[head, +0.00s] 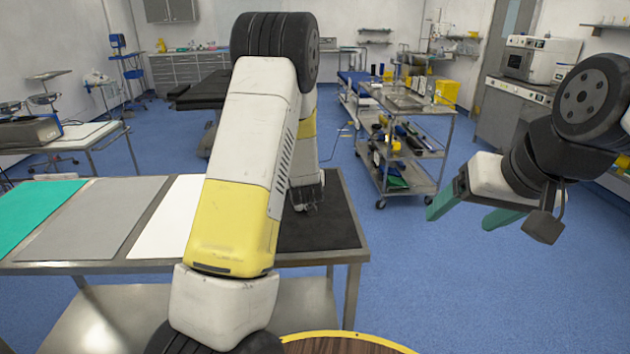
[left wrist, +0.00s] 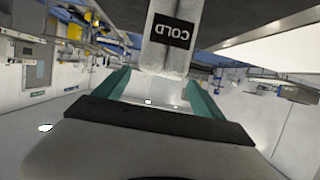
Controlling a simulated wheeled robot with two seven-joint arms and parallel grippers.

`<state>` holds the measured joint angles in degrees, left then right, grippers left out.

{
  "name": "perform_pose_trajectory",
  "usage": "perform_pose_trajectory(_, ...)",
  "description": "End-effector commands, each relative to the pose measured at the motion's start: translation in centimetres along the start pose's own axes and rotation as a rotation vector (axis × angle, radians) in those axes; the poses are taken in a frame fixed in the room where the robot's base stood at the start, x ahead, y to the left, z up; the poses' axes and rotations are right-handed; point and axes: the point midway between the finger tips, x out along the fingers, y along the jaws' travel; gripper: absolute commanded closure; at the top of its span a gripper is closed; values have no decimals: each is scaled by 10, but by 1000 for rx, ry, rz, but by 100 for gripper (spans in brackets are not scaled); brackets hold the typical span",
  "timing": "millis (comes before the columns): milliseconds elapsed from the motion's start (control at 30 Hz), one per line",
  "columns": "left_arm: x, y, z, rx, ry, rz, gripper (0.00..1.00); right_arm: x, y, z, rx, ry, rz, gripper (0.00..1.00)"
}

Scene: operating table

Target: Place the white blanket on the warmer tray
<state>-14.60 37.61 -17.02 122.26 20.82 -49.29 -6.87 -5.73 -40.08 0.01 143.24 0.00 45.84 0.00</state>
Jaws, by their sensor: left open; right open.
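A flat white rectangle (head: 163,222), which may be the white blanket, lies on the metal table between a grey panel (head: 95,222) and my left arm, which hides its right part. A black panel (head: 335,228) lies at the table's right end. I cannot tell which surface is the warmer tray. My left gripper is largely hidden by its own arm in the head view. In the left wrist view its green fingers (left wrist: 158,88) are open, with a pale block labelled COLD (left wrist: 170,35) beyond them. My right gripper (head: 459,220) is open and empty over the floor, right of the table.
A green panel (head: 35,210) lies at the table's left end. A steel cart (head: 410,150) with several items stands behind and right of the table. A brown round surface with a yellow rim (head: 350,336) is at the bottom. Blue floor is open at the right.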

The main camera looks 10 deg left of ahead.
Motion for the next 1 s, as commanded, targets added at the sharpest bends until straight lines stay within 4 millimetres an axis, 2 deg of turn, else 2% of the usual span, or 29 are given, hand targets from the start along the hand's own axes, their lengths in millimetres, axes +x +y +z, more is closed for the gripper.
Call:
perform_pose_trajectory(333,47,3,-5,1,0,1,20,0,0,0,0,0,0,24)
perform_pose_trajectory(633,51,3,-5,0,-1,1,20,0,0,0,0,1,0,24)
perform_pose_trajectory(1000,51,3,-5,0,-1,1,93,0,0,0,0,0,0,24)
